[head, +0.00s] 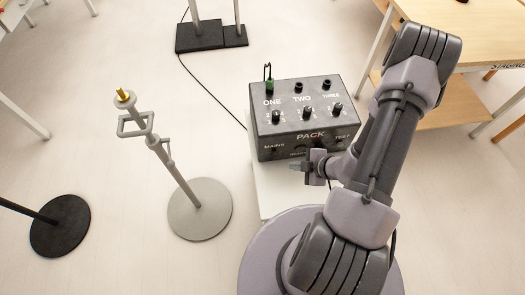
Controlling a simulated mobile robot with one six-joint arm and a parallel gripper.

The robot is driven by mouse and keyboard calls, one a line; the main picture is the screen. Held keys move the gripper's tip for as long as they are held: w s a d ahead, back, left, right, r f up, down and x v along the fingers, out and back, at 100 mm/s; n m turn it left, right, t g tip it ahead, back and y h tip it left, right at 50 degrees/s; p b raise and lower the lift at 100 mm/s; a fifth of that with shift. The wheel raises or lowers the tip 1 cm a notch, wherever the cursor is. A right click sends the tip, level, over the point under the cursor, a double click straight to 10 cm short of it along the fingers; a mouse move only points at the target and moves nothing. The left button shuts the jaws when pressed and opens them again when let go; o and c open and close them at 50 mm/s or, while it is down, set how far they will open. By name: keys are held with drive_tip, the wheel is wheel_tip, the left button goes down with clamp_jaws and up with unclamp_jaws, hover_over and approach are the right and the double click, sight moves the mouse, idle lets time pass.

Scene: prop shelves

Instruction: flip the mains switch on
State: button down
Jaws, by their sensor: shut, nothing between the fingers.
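The pack (283,143) is a dark grey box with a sloped top, standing on a white plinth (257,173). Its top carries the labels ONE, TWO and THREE, with knobs and sockets. The front face carries the MAINS label (274,148) at the left and TEST at the right. The mains switch is too small to make out, so I cannot tell its position. My gripper (296,166) is shut and empty just in front of the box's front face, pointing left, below and right of the MAINS label. I cannot tell whether it touches the box.
A grey stand (199,208) with a brass tip is left of the pack. Black stand bases (60,226) and (200,37) are on the floor. A wooden table (490,40) is at the upper right. A black cable (207,88) crosses the floor.

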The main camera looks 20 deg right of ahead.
sight(274, 153)
drive_tip(key=shift+s+d+f+m, duration=0.1)
drive_tip(key=shift+s+f+m, duration=0.2)
drive_tip(key=shift+f+m, duration=0.1)
drive_tip(key=b+x, duration=0.5)
drive_tip(key=x, duration=0.5)
drive_tip(key=shift+f, duration=0.35)
drive_tip(key=w, duration=0.1)
drive_tip(key=w+r, duration=0.1)
drive_tip(key=w+d+b, duration=0.1)
drive_tip(key=w, duration=0.1)
drive_tip(key=shift+d+r, duration=0.1)
drive_tip(key=shift+r, duration=0.05)
